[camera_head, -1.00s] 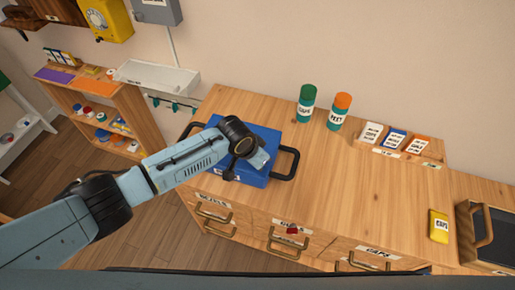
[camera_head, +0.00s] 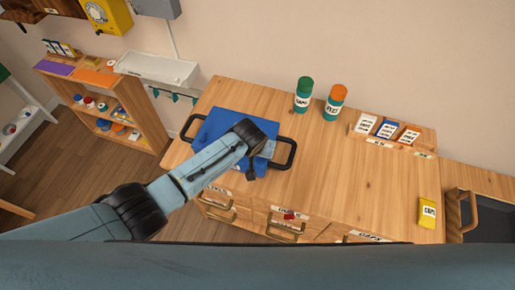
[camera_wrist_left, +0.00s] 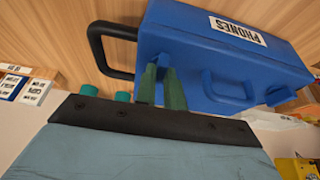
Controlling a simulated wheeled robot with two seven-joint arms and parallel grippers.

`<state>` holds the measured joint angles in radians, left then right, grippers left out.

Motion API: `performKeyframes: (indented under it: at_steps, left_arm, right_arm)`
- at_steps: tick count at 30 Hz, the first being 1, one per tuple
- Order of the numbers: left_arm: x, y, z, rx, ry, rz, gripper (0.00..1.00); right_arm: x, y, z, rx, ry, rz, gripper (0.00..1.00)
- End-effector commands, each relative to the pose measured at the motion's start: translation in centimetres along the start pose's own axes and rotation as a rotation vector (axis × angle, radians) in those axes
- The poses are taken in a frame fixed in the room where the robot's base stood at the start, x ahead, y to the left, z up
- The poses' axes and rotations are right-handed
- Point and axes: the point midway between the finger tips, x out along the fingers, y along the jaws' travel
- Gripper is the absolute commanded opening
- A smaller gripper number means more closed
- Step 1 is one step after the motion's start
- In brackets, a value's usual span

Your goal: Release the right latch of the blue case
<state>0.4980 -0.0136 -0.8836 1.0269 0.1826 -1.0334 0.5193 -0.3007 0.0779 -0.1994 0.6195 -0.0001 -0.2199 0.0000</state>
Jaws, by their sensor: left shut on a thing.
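The blue case (camera_head: 215,124) lies on the wooden counter, its front partly hidden by my left arm. In the left wrist view the case (camera_wrist_left: 205,50) shows a PHONES label, a blue carrying loop (camera_wrist_left: 228,97) and a blue latch (camera_wrist_left: 280,96) farther right. My left gripper (camera_wrist_left: 163,78) has its green fingers together against the case's side, at the end near a black side handle (camera_wrist_left: 110,52). It is shut on what appears to be the right latch, which the fingers mostly hide. In the head view the hand (camera_head: 252,165) is at the case's right front. My right gripper is not in view.
A green-capped canister (camera_head: 303,95) and an orange-capped canister (camera_head: 335,104) stand behind the case. A card rack (camera_head: 385,137) and a yellow packet (camera_head: 427,212) are to the right. Drawers with handles (camera_head: 285,231) line the counter front. The counter's middle is clear.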

Motion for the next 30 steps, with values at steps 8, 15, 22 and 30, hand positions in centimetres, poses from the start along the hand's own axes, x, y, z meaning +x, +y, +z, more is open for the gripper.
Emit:
performKeyframes:
  at_steps: [8, 15, 22, 30]
  left_arm:
    - [0.0, -0.1, -0.1, -0.002, 0.001, -0.001, 0.00]
    - [0.0, -0.1, -0.1, -0.001, 0.001, -0.001, 0.33]
    - [0.0, 0.0, 0.0, -0.001, 0.000, 0.000, 0.33]
    - [-1.9, -0.1, -0.1, 0.000, 0.002, 0.001, 0.33]
  right_arm:
    - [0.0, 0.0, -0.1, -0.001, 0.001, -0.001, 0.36]
    - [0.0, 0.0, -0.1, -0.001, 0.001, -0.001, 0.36]
    - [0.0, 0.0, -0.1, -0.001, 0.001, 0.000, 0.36]
    - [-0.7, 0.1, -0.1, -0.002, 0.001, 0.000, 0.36]
